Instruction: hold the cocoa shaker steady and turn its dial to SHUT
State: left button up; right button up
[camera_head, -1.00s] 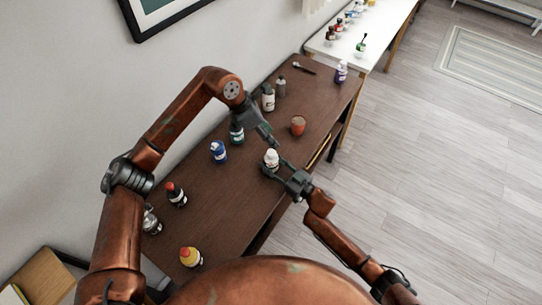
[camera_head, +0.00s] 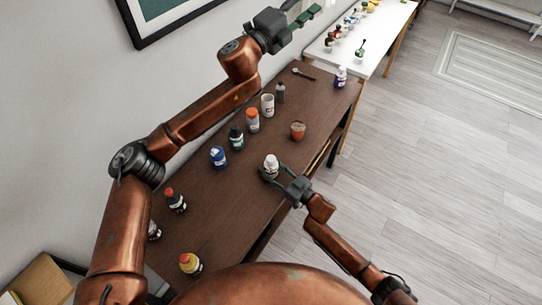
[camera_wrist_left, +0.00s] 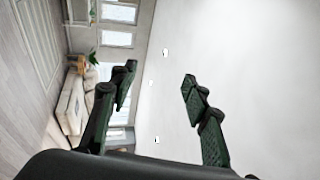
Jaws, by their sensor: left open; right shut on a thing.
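The white-topped cocoa shaker (camera_head: 271,162) stands upright near the front edge of the brown table in the head view. My right gripper (camera_head: 273,175) is shut on it from the near side, low on its body. Its dial is too small to read. My left gripper (camera_head: 306,12) is raised high, up and to the right of the shaker in the picture, far from it. It is open and empty; in the left wrist view its two fingers (camera_wrist_left: 159,73) stand apart with only wall and room behind them.
On the brown table (camera_head: 222,187) stand several bottles, including a blue one (camera_head: 218,157) and an orange-capped one (camera_head: 252,121), a white cup (camera_head: 267,105) and a reddish cup (camera_head: 297,131). A white table (camera_head: 378,35) with small items lies beyond. A picture frame (camera_head: 160,20) hangs left.

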pick_arm(q)
jog(key=w+a+f+n+y, duration=0.2)
jog(key=w+f+n+y, duration=0.3)
jog(key=f+n, duration=0.1)
jog(key=n+g+y, duration=0.6)
jog(key=g+y, duration=0.5)
jog(key=g, duration=0.3)
send_over(271, 158)
notch_tip(271, 158, down, 32)
notch_tip(271, 158, down, 11)
jog(key=shift+f, duration=0.1)
jog(key=c, duration=1.2)
